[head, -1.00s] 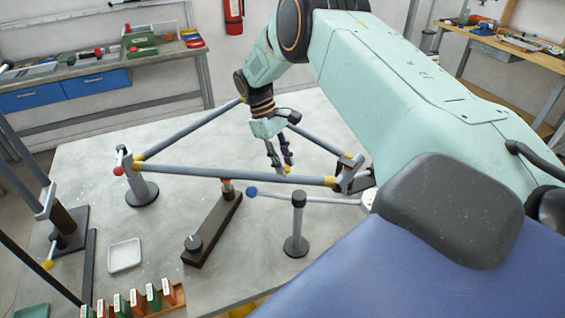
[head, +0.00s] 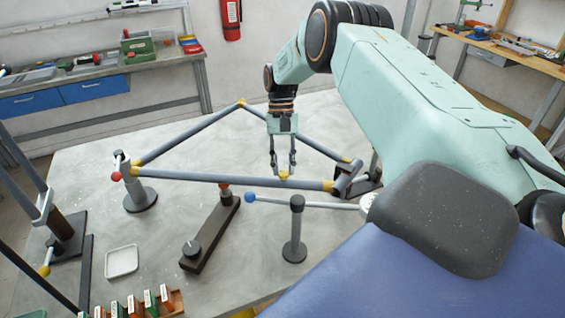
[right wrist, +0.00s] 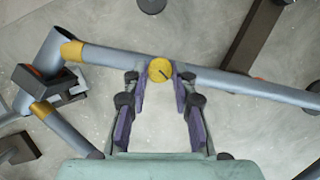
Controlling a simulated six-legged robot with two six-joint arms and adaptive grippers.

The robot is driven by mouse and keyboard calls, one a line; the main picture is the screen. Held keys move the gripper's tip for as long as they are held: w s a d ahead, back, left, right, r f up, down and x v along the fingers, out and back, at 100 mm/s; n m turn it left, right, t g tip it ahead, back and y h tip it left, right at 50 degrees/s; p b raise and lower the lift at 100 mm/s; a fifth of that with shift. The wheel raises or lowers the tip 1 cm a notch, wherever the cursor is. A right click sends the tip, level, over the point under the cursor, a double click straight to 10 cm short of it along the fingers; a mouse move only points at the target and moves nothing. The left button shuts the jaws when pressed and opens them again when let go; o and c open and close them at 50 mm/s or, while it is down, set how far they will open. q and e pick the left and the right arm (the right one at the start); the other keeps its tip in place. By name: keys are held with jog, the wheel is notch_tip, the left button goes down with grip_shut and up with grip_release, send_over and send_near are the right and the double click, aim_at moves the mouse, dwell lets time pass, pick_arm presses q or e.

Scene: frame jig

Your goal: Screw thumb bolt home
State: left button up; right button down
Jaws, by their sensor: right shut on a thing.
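The thumb bolt, a small yellow round head with a dark mark, shows in the right wrist view (right wrist: 160,69) at the side of a grey frame tube. It also shows in the head view (head: 284,177) on the front tube of the triangular frame (head: 225,178). My right gripper (head: 283,170) reaches down to it from above, with its fingers on either side. In the right wrist view the purple-padded fingertips (right wrist: 160,80) are closed in on the bolt's head. The bolt's shaft is hidden. My left gripper is not in view.
Stands with clamps hold the frame at left (head: 139,195) and right. A dark bar (head: 212,235), a white tray (head: 122,261) and a coloured rack (head: 145,303) lie nearer on the table.

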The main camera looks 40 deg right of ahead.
jog(key=shift+w+d+r+m, duration=0.15)
jog(key=shift+r+m, duration=0.1)
jog(key=shift+m, duration=0.45)
jog(key=shift+t, duration=0.3)
jog(key=c, duration=1.5)
grip_release()
jog(key=o, duration=0.4)
jog(key=shift+f, duration=0.2)
jog(key=shift+o, duration=0.2)
jog(key=shift+r, duration=0.1)
jog(key=v, duration=1.1)
jog(key=shift+d+r, duration=0.3)
